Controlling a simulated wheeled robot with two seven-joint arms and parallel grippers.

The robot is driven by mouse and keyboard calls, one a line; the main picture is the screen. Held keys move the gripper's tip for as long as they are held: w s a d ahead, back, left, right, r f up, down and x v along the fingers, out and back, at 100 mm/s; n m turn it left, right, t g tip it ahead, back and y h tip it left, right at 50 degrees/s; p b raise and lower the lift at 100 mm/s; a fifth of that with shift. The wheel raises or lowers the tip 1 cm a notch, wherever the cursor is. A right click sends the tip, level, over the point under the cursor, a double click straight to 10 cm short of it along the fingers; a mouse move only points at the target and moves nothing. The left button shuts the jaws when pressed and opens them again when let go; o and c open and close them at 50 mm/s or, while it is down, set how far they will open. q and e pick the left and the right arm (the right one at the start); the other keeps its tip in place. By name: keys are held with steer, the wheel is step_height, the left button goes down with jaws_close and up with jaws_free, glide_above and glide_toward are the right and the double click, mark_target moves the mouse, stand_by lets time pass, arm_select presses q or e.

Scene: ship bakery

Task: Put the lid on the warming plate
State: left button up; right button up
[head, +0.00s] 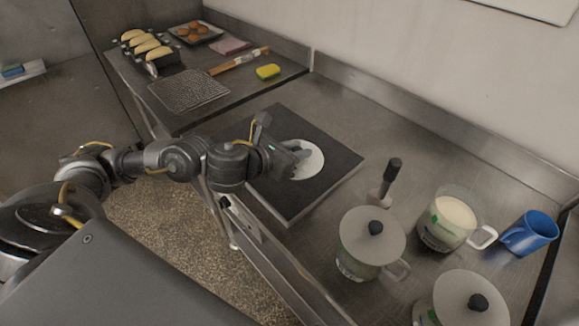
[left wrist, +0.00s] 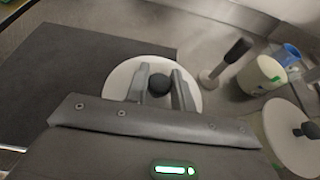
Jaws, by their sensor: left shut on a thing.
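The lid (head: 313,166) is a round pale disc with a dark knob (left wrist: 159,85), which shows in the left wrist view. My left gripper (head: 297,158) is shut on the lid by its knob, with one finger on each side. The lid is over the dark, square warming plate (head: 335,157), toward its middle and back. I cannot tell whether the lid touches the plate or hangs just above it. My gripper and forearm hide part of the lid and plate in the head view. My right gripper is not in view.
Right of the plate are a black-handled tool (head: 392,172), an open pot (head: 434,231), a lidded pot (head: 350,265), another pale lid (head: 447,301) and a blue mug (head: 531,232). A yellow sponge (head: 268,72), wire rack (head: 190,91) and bread tins (head: 163,66) lie at the back left.

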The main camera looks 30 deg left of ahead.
arm_select(q)
steer(key=w+a+f+b, duration=0.1)
steer(key=f, duration=0.1)
steer(key=w+a+f+b, duration=0.1)
steer(key=f, duration=0.1)
steer(key=w+a+f+b, duration=0.1)
steer(key=w, duration=0.1)
steer(key=shift+w+a+f, duration=0.1)
steer(key=shift+a+f, duration=0.3)
steer(key=shift+w+a+f+b, duration=0.1)
steer(key=shift+w+b, duration=0.05)
steer(key=shift+b, duration=0.15)
steer(key=shift+w+a+f, duration=0.1)
steer(key=shift+f, duration=0.15)
steer(key=f+b, duration=0.3)
steer(key=shift+w+a+f, duration=0.2)
steer(key=shift+w+f, duration=0.05)
steer(key=shift+f, duration=0.1)
steer(key=shift+r, duration=0.1)
steer(key=shift+s+f, duration=0.1)
steer(key=shift+f, duration=0.1)
steer(key=o, duration=1)
